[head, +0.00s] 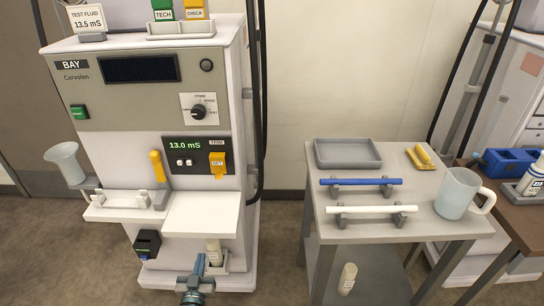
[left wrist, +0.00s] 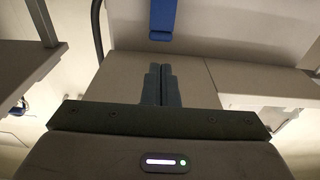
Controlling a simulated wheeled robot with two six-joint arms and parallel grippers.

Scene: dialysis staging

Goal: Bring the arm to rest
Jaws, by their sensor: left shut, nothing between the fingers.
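My left gripper (head: 199,266) shows at the bottom of the head view, in front of the lower part of the dialysis machine (head: 110,100). It is low, near a small white bottle (head: 213,252) in a holder at the machine's base. In the left wrist view its two dark fingers (left wrist: 158,84) are together with nothing between them. A blue strip (left wrist: 163,18) shows beyond the fingertips; I cannot tell what it is. My right gripper is in neither view.
A white shelf (head: 200,214) juts from the machine above my gripper. A grey side table (head: 330,228) at right holds a tray (head: 347,163), a blue bar (head: 360,182), a white bar (head: 365,209) and a jug (head: 456,192). Floor shows between machine and table.

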